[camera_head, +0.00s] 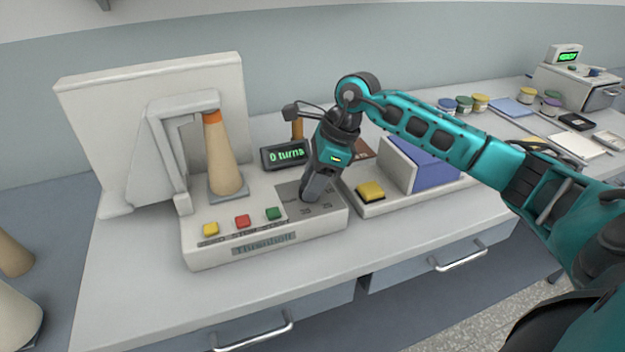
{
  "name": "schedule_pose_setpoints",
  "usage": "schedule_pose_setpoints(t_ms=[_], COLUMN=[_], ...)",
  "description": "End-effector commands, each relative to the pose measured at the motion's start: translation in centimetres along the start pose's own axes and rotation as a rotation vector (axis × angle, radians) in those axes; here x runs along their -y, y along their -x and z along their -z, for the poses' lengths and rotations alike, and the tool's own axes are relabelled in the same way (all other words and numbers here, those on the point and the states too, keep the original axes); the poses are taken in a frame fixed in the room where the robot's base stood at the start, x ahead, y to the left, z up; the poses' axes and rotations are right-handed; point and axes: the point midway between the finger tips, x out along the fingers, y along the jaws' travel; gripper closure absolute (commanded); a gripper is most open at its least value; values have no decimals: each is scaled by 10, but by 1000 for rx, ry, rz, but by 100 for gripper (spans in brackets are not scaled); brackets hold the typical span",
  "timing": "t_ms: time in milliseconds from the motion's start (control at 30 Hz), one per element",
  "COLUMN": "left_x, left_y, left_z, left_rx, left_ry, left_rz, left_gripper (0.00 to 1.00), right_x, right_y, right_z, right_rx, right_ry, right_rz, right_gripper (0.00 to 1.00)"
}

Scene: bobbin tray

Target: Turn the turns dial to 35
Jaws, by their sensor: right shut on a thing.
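The winding machine (215,254) stands on the bench with its front toward me. Its display (286,155) reads "0 turns" in green. The turns dial is hidden under my right gripper (307,196), on the dark panel (290,190) at the machine's right end. Marks show on the panel around the fingers, too small to read. My right gripper points down and is shut on the dial, its arm coming in from the right. My left gripper is not in view.
Yellow, red (242,221) and green buttons sit left of the dial panel. A cone (222,155) with an orange top stands on the machine.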

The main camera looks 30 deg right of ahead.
Motion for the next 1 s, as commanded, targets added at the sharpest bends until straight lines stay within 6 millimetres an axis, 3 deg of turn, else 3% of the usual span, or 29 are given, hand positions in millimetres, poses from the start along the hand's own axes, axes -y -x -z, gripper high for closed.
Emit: schedule_pose_setpoints(t_ms=[1000], left_x=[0], left_y=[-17], left_z=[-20], left_rx=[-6], left_ry=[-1], left_rz=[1], left_gripper=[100], right_x=[-4], right_y=[-1], right_z=[-2], right_rx=[4], right_ry=[-755], right_rz=[316], right_gripper=[88])
